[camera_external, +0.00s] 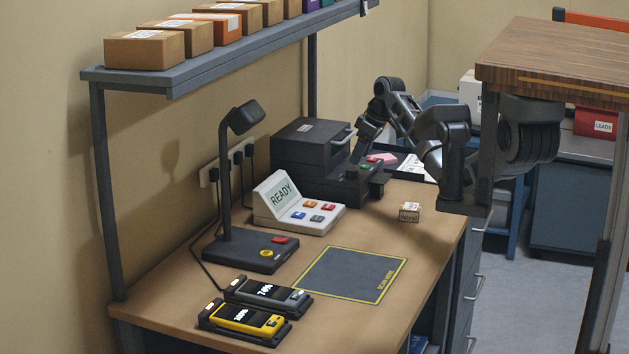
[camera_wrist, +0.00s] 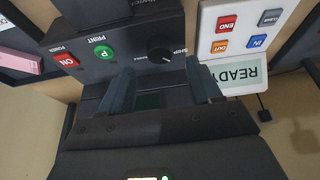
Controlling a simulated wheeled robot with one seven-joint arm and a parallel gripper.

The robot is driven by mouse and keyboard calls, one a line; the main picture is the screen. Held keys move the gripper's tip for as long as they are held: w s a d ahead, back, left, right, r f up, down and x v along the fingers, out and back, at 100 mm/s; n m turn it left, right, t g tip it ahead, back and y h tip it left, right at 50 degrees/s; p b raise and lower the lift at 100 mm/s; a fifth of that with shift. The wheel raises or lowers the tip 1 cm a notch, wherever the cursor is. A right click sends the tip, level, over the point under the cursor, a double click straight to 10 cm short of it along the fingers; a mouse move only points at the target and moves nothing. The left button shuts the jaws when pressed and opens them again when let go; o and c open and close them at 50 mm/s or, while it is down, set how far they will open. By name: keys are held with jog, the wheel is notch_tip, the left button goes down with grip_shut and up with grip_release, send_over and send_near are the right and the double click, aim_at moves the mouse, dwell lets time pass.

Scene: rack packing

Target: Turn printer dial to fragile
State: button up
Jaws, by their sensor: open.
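The dark printer (camera_external: 308,150) stands at the back of the bench. Its control panel fills the top of the wrist view, appearing upside down. The round black dial (camera_wrist: 160,53) sits on this panel beside the label SHIP and another small, hard-to-read label. I cannot tell clearly which label the dial points to. My gripper (camera_wrist: 160,68) is open, with one finger on either side of the dial in the picture; no contact is visible.
A green PRINT button (camera_wrist: 104,52) and a red power switch (camera_wrist: 67,61) are beside the dial. The READY console (camera_external: 297,205) with coloured buttons stands close by. A small box (camera_external: 409,212) is on the bench near its right edge. A black lamp (camera_external: 228,190) stands farther left.

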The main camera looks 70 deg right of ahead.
aim_at(350, 170)
jog(key=shift+x, duration=2.6)
jog(key=shift+c, duration=0.4)
jog(key=c, duration=0.9)
